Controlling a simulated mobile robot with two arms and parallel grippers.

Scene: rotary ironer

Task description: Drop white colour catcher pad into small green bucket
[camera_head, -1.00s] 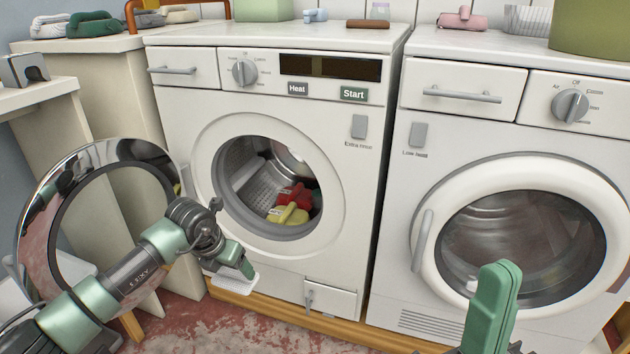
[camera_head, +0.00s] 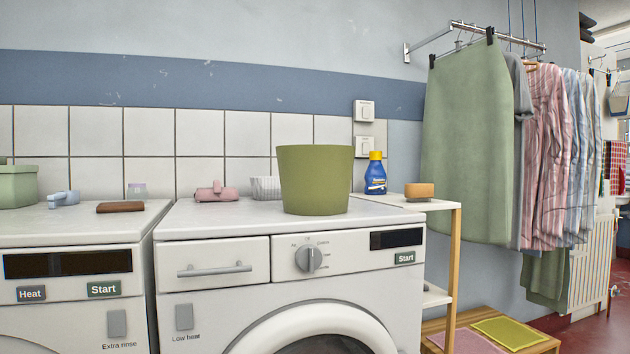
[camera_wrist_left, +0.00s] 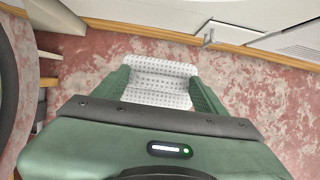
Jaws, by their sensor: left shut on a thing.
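The olive-green bucket (camera_head: 315,180) stands upright on top of the right-hand machine in the head view. No gripper is near it in that view. In the left wrist view my left gripper (camera_wrist_left: 160,92) is shut on the white colour catcher pad (camera_wrist_left: 160,82), a white sheet with a dotted pattern. The pad is held between the two green fingers, above the red floor. My right gripper is in neither current view.
Beside the bucket are a pink object (camera_head: 210,192), a white basket (camera_head: 266,187) and a blue bottle (camera_head: 375,175) on a shelf. A brown block (camera_head: 120,207) lies on the left machine (camera_head: 75,250). Clothes hang (camera_head: 470,140) at right.

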